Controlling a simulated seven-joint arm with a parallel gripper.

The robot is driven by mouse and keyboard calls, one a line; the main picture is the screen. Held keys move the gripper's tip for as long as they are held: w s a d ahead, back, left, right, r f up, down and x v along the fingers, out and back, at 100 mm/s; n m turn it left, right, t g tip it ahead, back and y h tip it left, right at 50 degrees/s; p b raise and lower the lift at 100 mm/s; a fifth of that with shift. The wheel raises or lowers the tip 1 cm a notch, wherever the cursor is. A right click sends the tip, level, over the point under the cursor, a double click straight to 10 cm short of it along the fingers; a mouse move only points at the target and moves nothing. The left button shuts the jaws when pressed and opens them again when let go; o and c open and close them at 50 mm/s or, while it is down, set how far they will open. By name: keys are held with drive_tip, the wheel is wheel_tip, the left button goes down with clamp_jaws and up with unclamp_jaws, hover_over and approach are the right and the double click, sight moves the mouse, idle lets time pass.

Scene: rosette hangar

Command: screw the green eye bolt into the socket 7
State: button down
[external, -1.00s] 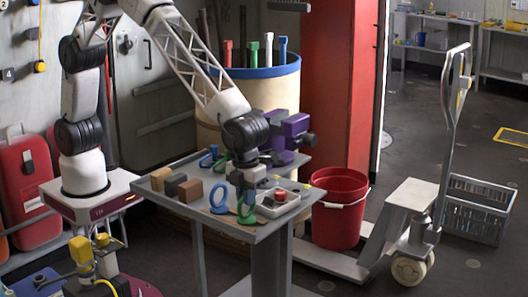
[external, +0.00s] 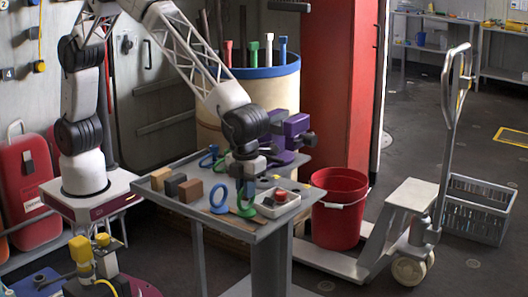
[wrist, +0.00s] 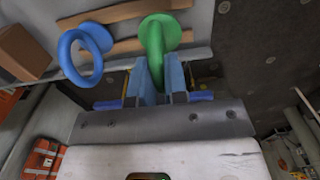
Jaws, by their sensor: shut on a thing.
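The green eye bolt (external: 246,208) is near the front edge of the grey table, below my gripper (external: 244,187). In the wrist view its ring (wrist: 157,45) appears edge-on, with a round green collar beyond it over wooden strips. My gripper's fingers (wrist: 160,84) are shut on the ring. I cannot tell whether the bolt is resting or slightly lifted. A blue eye bolt (external: 218,203) stands just left of it, apart from the fingers; it also shows in the wrist view (wrist: 86,55). No socket marked 7 can be made out.
Several blocks (external: 190,191) stand at the table's left. A white tray with a red button (external: 281,195) is close on the right. A purple vise-like device (external: 291,133) and another blue ring (external: 208,157) are behind. A red bucket (external: 340,207) stands beside the table.

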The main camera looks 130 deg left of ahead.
drive_tip(key=shift+r, duration=0.35)
drive_tip(key=shift+r, duration=0.2)
drive_tip(key=shift+r, duration=1.1)
drive_tip(key=shift+a+r, duration=0.25)
drive_tip(key=shift+a, duration=0.35)
drive_tip(key=shift+a+r, duration=0.2)
drive_tip(key=shift+a, duration=0.4)
drive_tip(key=a, duration=2.1)
drive_tip(key=shift+w+f, duration=0.15)
drive_tip(key=shift+f, duration=1.1)
drive_tip(key=shift+w+f, duration=0.1)
drive_tip(key=shift+f, duration=1.15)
drive_tip(key=shift+f, duration=0.45)
